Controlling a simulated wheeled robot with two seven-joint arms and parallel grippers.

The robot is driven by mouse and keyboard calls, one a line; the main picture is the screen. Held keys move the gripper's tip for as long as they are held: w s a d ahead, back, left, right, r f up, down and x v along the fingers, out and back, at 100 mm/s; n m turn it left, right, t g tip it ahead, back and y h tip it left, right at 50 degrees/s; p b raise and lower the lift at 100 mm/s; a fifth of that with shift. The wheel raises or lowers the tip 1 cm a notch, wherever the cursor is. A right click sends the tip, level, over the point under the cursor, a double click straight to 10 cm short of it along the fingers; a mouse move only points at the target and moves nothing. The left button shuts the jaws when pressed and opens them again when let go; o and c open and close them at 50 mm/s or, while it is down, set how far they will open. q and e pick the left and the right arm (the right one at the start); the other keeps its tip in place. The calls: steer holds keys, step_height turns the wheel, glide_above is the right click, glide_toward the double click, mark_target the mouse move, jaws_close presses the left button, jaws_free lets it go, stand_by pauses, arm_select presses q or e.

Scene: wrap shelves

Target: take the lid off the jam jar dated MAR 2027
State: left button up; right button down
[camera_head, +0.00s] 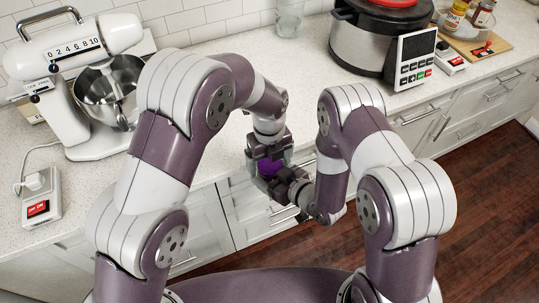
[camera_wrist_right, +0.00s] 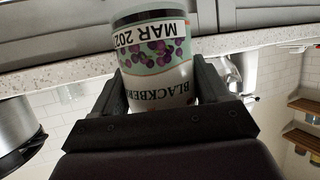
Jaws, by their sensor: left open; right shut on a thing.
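The jam jar (camera_wrist_right: 153,50) is between the fingers of my right gripper (camera_wrist_right: 153,92), which is shut on it. Its label reads BLACKBERRY and MAR 202, with the last digit out of sight, and shows purple berries. The right wrist picture is upside down, and the jar's lid end is hidden behind the gripper there. In the head view, a purple part (camera_head: 269,167) of the jar, apparently the lid, shows between the two grippers. My left gripper (camera_head: 267,160) points down from above around this purple part and is open. I cannot tell whether its fingers touch it. My right gripper (camera_head: 283,188) comes in from the right.
The jar is held in front of the cabinet drawers (camera_head: 240,212), off the counter (camera_head: 220,70). A stand mixer (camera_head: 80,70) stands at the left, and a cooker (camera_head: 362,45) at the back right. Other jars (camera_head: 455,16) stand at the far right. A glass (camera_head: 289,18) is at the back.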

arm_select(q)
steer(key=c, duration=1.1)
steer(key=n, duration=1)
steer(key=o, duration=1.2)
steer(key=shift+r, duration=2.35)
steer(key=shift+c, duration=0.5)
step_height(320, 180, up, 3)
steer(key=m, duration=0.4)
steer(key=shift+w+m, duration=0.15)
steer(key=shift+m, duration=0.55)
step_height(320, 180, down, 8)
steer(key=shift+r, duration=0.25)
steer(key=c, duration=1.1)
